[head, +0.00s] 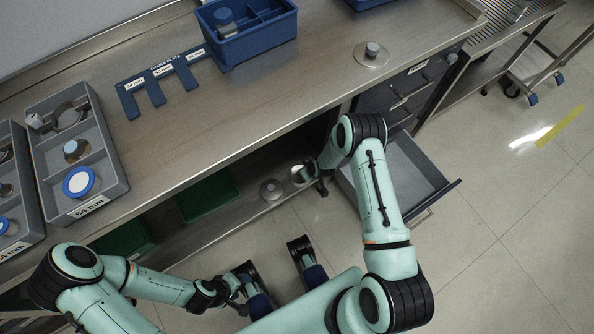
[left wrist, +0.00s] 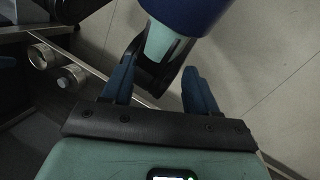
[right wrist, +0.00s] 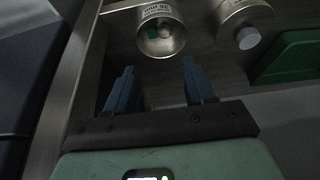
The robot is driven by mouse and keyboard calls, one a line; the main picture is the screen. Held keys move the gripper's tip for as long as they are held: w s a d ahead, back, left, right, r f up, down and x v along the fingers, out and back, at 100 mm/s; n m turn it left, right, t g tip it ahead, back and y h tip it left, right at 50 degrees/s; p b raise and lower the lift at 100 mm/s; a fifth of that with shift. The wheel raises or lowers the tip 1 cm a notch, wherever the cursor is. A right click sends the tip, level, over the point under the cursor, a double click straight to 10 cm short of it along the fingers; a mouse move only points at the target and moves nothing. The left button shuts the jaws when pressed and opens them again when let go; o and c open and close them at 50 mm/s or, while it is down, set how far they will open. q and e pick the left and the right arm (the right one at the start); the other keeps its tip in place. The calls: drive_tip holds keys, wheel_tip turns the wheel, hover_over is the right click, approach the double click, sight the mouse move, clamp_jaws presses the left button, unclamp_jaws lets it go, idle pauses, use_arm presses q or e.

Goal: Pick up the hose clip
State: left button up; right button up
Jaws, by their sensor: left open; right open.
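A ring-shaped metal piece (head: 68,116), which may be the hose clip, lies in the back compartment of the grey tray marked 64 mm (head: 121,187). No other hose clip is plain to see. My left gripper (head: 240,284) is open and empty, low beside my base and well below the bench. My right gripper (right wrist: 158,78) is open and empty under the bench, facing an open metal can (right wrist: 160,32) on the lower shelf. The can lies just ahead of its fingers, apart from them. Something small and unclear shows inside the can.
A second can with a knob (right wrist: 242,22) stands beside the open one. Green bins (head: 207,194) are on the lower shelf. An open drawer (head: 410,170) juts out right of my right arm.

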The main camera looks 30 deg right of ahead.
drive_tip(key=x, duration=0.2)
drive_tip(key=b+x, duration=0.1)
drive_tip(key=x, duration=0.2)
drive_tip(key=shift+s+f, duration=0.2)
drive_tip(key=shift+w+f+b, duration=0.3)
drive_tip(key=shift+f+b, duration=0.1)
drive_tip(key=shift+f, duration=0.1)
drive_tip(key=b+x, duration=0.1)
drive_tip(key=x, duration=0.3)
drive_tip(key=shift+a+f+b, duration=0.15)
drive_tip(key=shift+f+b, duration=0.1)
drive_tip(key=shift+b, duration=0.1)
drive_tip(key=shift+w+f, duration=0.15)
drive_tip(key=shift+f, duration=0.2)
use_arm(q)
drive_tip(key=w+a+f+t+y, duration=0.1)
drive_tip(key=w+a+f+t, duration=0.1)
drive_tip(key=w+a+f, duration=0.1)
drive_tip(key=w+f, duration=0.1)
drive_tip(key=w, duration=0.1)
drive_tip(key=shift+w+f, duration=0.4)
drive_tip(key=shift+d, duration=0.1)
